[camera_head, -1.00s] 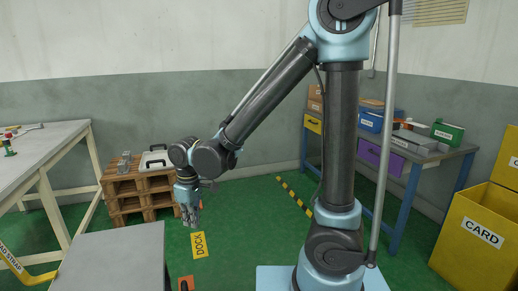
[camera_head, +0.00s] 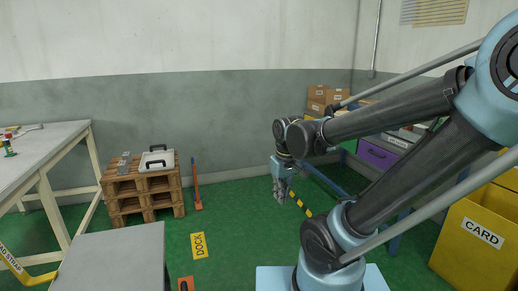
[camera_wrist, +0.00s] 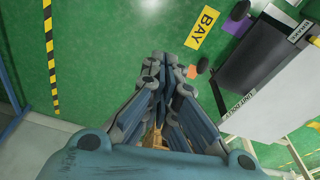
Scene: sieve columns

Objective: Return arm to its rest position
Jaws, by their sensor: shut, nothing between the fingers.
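My gripper (camera_head: 280,196) hangs pointing down in the head view, left of my folded arm and above the green floor. Its fingers are together and hold nothing. In the wrist view my gripper (camera_wrist: 160,70) points over the green floor, with its fingers close together and no object between them. My arm leans to the right in the head view, with its elbow near the right edge.
A wooden pallet stack (camera_head: 130,198) with a white case (camera_head: 156,161) stands at the back left. A grey table (camera_head: 110,255) is at the front left. A shelf with a purple drawer (camera_head: 377,155) is behind my arm.

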